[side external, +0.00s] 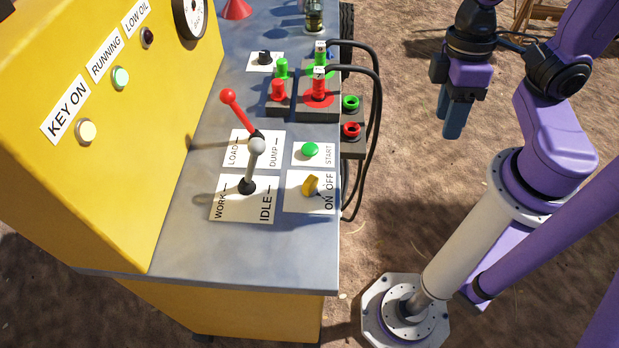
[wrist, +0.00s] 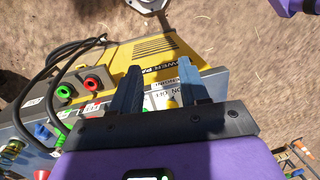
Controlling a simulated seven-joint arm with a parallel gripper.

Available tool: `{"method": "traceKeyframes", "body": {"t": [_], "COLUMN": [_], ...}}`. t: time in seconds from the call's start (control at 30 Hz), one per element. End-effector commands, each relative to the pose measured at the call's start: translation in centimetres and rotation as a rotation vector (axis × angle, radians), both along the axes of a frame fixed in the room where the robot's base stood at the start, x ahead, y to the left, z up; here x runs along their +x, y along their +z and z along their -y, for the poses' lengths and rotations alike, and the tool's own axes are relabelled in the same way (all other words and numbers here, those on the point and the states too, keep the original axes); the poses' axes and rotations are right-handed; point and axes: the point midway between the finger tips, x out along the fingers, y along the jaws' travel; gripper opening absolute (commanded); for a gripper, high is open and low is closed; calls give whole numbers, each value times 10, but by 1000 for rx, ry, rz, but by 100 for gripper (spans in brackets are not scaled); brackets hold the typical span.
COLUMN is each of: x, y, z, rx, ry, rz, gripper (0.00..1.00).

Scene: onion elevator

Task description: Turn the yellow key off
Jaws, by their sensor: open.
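The yellow key (side external: 310,186) is a small knob on the white ON/OFF plate (side external: 297,203), near the right edge of the grey console top. Its handle looks slanted; which label it points to is hard to tell. The KEY ON lamp (side external: 87,130) on the yellow panel looks pale and bright. My gripper (side external: 448,118) is open and empty. It hangs beyond the console's right edge, up and right of the key and well apart from it.
A red-knobbed lever (side external: 229,97) and a grey-knobbed lever (side external: 256,147) stand left of the key. The green START button (side external: 310,149) is just behind it. Red and green plugs with black cables (side external: 378,110) loop off the console's right edge. Open air separates console and gripper.

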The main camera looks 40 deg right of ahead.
Motion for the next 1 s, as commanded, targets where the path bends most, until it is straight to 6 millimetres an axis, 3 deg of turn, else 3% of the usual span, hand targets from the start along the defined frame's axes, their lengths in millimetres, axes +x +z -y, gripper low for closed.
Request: {"method": "traceKeyframes", "body": {"t": [0.17,0.33,0.5,0.7,1.0], "x": [30,83,141,175,172], "y": [-16,-32,-49,-59,-81], "z": [-31,-55,-60,-56,-75], "rx": [8,32,62,86,84], "ry": [-600,-1182,-1641,-1886,-1905], "rz": [-266,-520,-734,-857,-869], "gripper": [45,45,45,45,45]}}
